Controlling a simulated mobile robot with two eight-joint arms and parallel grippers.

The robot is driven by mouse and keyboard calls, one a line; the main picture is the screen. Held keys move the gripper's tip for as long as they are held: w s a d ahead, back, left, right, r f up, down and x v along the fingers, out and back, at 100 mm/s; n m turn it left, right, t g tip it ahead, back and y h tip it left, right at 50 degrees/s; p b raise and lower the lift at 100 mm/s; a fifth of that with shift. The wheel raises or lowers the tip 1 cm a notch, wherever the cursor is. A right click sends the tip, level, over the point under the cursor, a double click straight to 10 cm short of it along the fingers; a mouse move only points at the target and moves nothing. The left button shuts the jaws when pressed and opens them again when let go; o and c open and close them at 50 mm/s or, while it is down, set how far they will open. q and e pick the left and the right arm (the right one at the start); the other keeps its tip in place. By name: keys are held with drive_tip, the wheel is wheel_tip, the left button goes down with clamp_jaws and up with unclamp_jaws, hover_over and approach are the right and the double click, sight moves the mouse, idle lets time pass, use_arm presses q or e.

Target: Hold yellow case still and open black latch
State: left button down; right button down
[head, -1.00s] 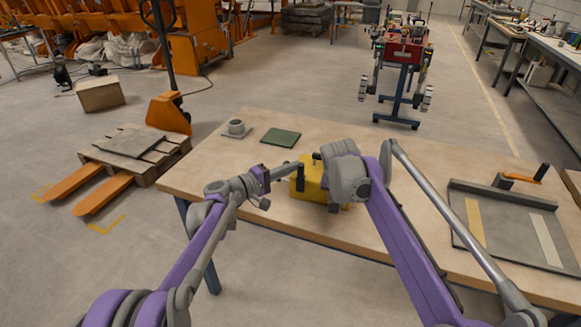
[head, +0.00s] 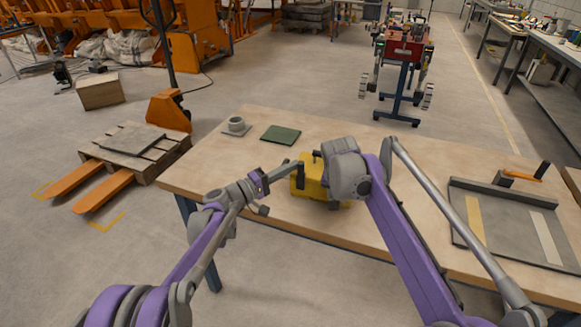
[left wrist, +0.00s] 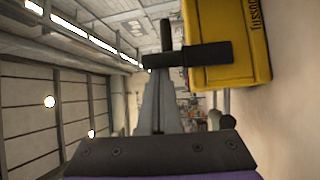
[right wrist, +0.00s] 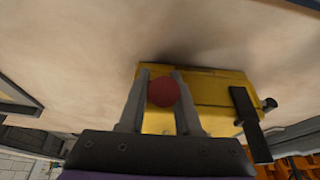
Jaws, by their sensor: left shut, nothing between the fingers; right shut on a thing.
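The yellow case (head: 313,178) sits on the wooden table, partly hidden by my right wrist in the head view. It also shows in the left wrist view (left wrist: 232,75) and the right wrist view (right wrist: 210,90). The black latch (left wrist: 190,56) is a bar with a crossing pin on the case's end; it also shows in the right wrist view (right wrist: 244,108). My left gripper (left wrist: 158,85) is shut and empty, its fingertips close by the latch; whether they touch is unclear. My right gripper (right wrist: 162,88) is shut on a round red knob (right wrist: 164,92) at the case.
On the table a green mat (head: 281,135) and a grey cup-like part (head: 236,125) lie behind and left of the case. A grey tray (head: 512,225) with an orange-handled lever (head: 525,177) is at the right. The table's front edge is close to the case.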

sight(300, 168)
use_arm(q)
drive_tip(key=shift+s, duration=0.15)
drive_tip(key=s+m+h, duration=0.1)
drive_tip(key=s+f+m+h, duration=0.1)
drive_tip(key=m+h, duration=0.1)
drive_tip(key=s+m+h, duration=0.1)
drive_tip(key=shift+a+f+h, duration=0.15)
drive_tip(key=shift+a+h, duration=0.15)
drive_tip(key=shift+a, duration=0.1)
drive_tip(key=shift+s+a+f+m+h, duration=0.2)
drive_tip(key=shift+s+f+m+h, duration=0.1)
drive_tip(key=shift+s+f+m, duration=0.4)
drive_tip(key=shift+r, duration=0.15)
drive_tip(key=s+a+f, duration=0.1)
drive_tip(key=a+f, duration=0.2)
drive_tip(key=a, duration=0.6)
drive_tip(key=shift+t, duration=0.3)
drive_tip(key=shift+a+f, duration=0.1)
